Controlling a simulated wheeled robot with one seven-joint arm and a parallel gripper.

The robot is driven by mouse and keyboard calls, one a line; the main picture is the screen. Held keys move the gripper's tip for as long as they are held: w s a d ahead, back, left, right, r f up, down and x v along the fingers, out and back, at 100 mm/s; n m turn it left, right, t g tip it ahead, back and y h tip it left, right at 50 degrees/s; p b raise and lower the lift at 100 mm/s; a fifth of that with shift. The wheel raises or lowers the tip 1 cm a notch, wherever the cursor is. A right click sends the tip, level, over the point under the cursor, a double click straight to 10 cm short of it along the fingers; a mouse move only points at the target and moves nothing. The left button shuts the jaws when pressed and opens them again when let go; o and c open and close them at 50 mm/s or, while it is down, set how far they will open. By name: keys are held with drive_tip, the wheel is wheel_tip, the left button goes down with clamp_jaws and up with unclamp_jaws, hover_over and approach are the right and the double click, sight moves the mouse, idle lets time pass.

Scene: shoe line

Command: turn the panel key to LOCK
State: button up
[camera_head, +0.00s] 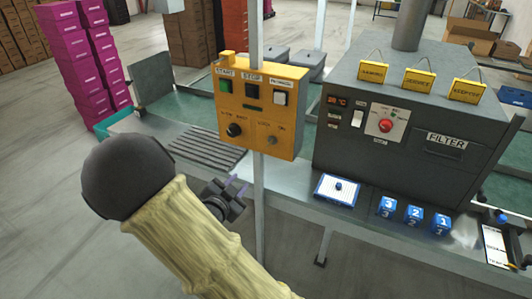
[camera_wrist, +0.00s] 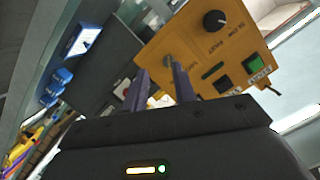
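The yellow control panel (camera_head: 262,105) is mounted on a grey post and shows in the wrist view (camera_wrist: 205,42). The small metal panel key (camera_head: 272,140) is low on its right side, right of the black knob (camera_head: 234,130). In the wrist view the key (camera_wrist: 169,60) appears just beyond my fingertips; its exact angle is too small to read. My gripper (camera_head: 238,188) is below and left of the key in the head view. Its two purple-grey fingers (camera_wrist: 160,72) are parted with nothing held between them. No contact with the key is visible.
A grey machine (camera_head: 405,125) with a red knob stands to the right. Blue numbered blocks (camera_head: 413,215) and a white pad (camera_head: 338,189) lie on the bench before it. Magenta boxes (camera_head: 80,60) are stacked behind at left. The floor in front is clear.

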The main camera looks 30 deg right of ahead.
sight(270, 143)
drive_tip(key=r+m+h, duration=0.1)
drive_tip(key=s+r+h, duration=0.1)
drive_tip(key=shift+m+h, duration=0.4)
drive_tip(key=shift+d, duration=0.15)
drive_tip(key=p+x, duration=0.2)
drive_tip(key=x, duration=1.5)
drive_tip(key=shift+w+r+p, duration=0.2)
drive_tip(key=shift+p, duration=0.15)
clamp_jaws()
